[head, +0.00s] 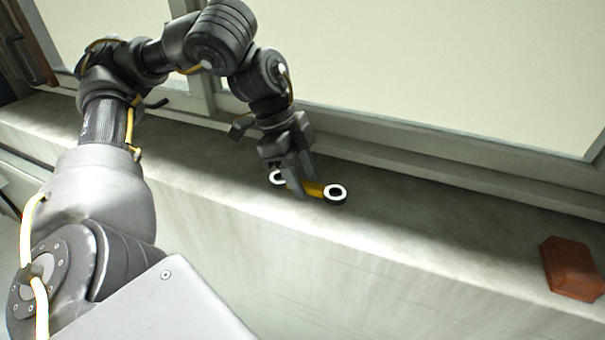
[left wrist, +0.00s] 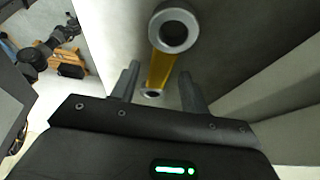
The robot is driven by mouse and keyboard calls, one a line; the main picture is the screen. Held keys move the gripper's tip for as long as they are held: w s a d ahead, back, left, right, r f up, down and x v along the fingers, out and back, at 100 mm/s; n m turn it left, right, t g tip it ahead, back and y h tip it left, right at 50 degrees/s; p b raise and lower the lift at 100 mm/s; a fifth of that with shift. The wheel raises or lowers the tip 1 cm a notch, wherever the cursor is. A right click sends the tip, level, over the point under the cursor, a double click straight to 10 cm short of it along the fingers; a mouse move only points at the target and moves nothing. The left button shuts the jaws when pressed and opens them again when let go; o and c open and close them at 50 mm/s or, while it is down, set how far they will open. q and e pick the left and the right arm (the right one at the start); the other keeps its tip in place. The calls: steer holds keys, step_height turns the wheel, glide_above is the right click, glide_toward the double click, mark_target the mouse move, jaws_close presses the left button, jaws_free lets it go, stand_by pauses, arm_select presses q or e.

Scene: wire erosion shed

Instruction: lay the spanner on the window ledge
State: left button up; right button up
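The spanner (head: 314,189) has a yellow handle and a pale ring at each end. It lies on the grey window ledge (head: 400,222), near the ledge's front edge. It also shows in the left wrist view (left wrist: 161,68), with one ring close to the camera. My left gripper (head: 298,187) is down at the ledge with its fingers on either side of the handle. In the left wrist view there is a gap between the handle and each finger, so the gripper is open. A small dark arm, probably my right one, shows at the left of that view; its fingers are too small to read.
A reddish-brown block (head: 571,268) sits on the ledge at the far right. The window frame (head: 420,140) runs along the back of the ledge. The ledge between spanner and block is clear. An orange-brown wooden object (left wrist: 72,72) shows far below in the wrist view.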

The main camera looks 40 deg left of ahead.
mark_target(307, 184)
arm_select(q)
steer(key=shift+r, duration=0.35)
steer(key=v, duration=0.2)
steer(key=shift+a+r+b, duration=0.2)
steer(key=shift+r+b, duration=0.1)
steer(key=shift+r, duration=0.05)
steer(key=p+v, duration=0.3)
steer(key=v, duration=0.6)
